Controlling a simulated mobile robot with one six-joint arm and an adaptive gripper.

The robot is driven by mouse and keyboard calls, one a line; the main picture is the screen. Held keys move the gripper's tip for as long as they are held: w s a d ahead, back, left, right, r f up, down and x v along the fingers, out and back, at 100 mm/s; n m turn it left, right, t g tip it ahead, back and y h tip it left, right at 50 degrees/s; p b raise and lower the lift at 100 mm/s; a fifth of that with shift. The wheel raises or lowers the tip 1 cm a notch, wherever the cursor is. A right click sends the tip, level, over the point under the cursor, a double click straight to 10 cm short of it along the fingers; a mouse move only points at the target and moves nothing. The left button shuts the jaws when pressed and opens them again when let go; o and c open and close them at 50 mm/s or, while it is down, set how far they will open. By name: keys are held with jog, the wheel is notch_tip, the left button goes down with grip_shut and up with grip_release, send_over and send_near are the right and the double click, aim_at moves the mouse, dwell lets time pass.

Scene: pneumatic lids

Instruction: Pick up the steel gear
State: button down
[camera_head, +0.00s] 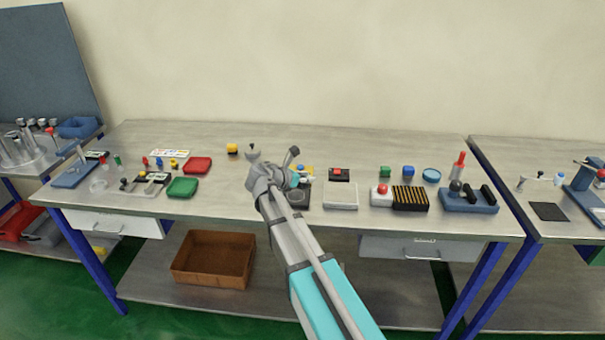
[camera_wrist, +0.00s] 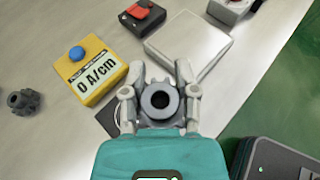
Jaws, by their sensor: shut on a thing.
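My gripper (camera_wrist: 160,84) is shut on a grey round part with a dark centre hole, which I take as the steel gear (camera_wrist: 160,112). The two fingers stand on either side of it. Its rim is partly hidden, so its teeth cannot be made out. In the head view my gripper (camera_head: 273,158) is over the middle of the workbench (camera_head: 225,211), and the held part cannot be made out there. A separate dark toothed gear (camera_wrist: 22,102) lies on the bench at the left of the wrist view.
A yellow meter (camera_wrist: 88,73) with a blue button is close to the left finger. A pale flat plate (camera_wrist: 188,45) lies beyond the right finger. A black box with a red button (camera_wrist: 143,15) is farther off. Red (camera_head: 197,165) and green trays (camera_head: 183,187) are to the left.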

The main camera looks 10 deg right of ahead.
jog(key=s+d+r+p, duration=0.3)
jog(key=s+r, duration=0.1)
jog(key=s, duration=0.5)
jog(key=shift+r+p, duration=0.35)
jog(key=shift+s, duration=0.15)
